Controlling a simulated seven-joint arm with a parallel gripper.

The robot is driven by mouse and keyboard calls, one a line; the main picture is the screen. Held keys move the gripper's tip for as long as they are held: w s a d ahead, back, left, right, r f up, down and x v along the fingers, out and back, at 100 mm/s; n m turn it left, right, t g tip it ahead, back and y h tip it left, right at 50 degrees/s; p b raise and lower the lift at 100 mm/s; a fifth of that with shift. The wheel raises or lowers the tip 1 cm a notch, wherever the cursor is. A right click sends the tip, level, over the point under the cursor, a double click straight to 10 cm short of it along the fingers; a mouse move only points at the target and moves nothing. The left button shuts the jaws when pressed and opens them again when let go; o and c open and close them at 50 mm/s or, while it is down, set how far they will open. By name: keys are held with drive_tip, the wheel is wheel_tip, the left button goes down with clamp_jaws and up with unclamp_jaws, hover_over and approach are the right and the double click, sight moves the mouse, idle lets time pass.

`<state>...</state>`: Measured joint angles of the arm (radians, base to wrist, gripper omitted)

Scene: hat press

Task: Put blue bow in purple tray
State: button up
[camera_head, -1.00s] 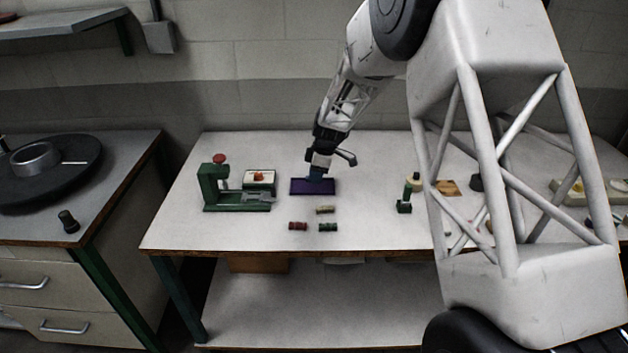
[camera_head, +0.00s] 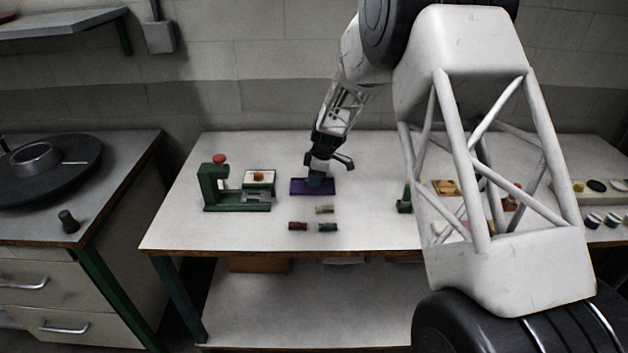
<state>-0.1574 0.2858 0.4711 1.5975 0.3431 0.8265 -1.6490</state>
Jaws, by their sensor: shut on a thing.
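The purple tray (camera_head: 297,187) lies flat on the white table, left of the table's middle. My gripper (camera_head: 314,181) points down over the tray. It is shut on the blue bow, which shows only as a small dark blue patch at the fingertips. The fingers and the tray overlap in this view, so I cannot tell whether the bow touches the tray's floor.
A red bow (camera_head: 298,226), a green bow (camera_head: 328,227) and an olive bow (camera_head: 324,210) lie in front of the tray. A green press (camera_head: 212,188) and a small box (camera_head: 259,177) stand left. My arm hides part of the table's right.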

drive_tip(key=shift+f, duration=0.35)
drive_tip(key=shift+f, duration=0.1)
drive_tip(key=o, duration=1)
drive_tip(key=shift+c, duration=0.2)
drive_tip(key=v, duration=1.2)
